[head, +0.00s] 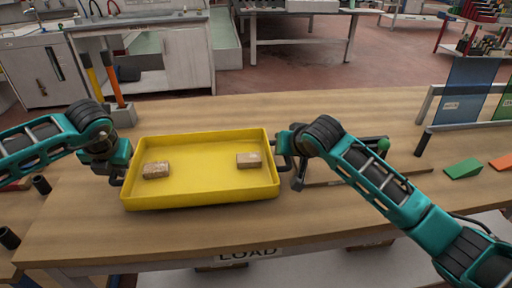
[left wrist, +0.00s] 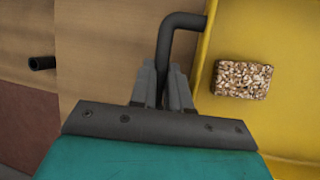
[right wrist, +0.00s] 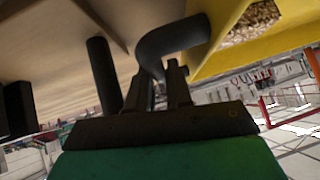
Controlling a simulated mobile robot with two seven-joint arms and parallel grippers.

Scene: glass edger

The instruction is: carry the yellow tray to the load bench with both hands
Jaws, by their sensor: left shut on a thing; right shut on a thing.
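The yellow tray (head: 205,189) is over the wooden load bench (head: 150,235), whose front edge carries the word LOAD. Whether it rests on the top or hangs just above it, I cannot tell. Two speckled brown blocks lie in it, one at the left (head: 156,170) and one at the right (head: 249,160). My left gripper (head: 119,179) is shut on the tray's left black handle, which shows in the left wrist view (left wrist: 184,21). My right gripper (head: 285,158) is shut on the right handle, seen in the right wrist view (right wrist: 172,40).
A green wedge (head: 463,168) and an orange piece (head: 502,162) lie on the bench at the right, near a rack with a blue glass sheet (head: 466,90). Orange-handled tools (head: 114,80) stand in a grey block behind my left arm. The bench in front of the tray is clear.

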